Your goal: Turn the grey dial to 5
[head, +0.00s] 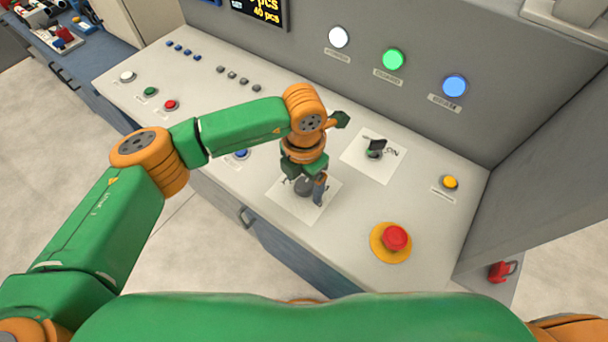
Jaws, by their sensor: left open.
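The grey dial (303,187) sits on a white square plate (311,214) on the sloped control panel. My left gripper (305,188) points down right over it, with its fingers at the sides of the dial. The gripper is open; I cannot tell whether a finger touches the dial. The gripper hides much of the dial, and its scale and setting cannot be read. My right gripper is not in view.
A black switch (375,148) on a white plate stands behind and right of the dial. A red emergency button (396,237) on a yellow base is at front right. A yellow button (450,182) is beyond it. White, green and blue lamps (394,60) line the back wall.

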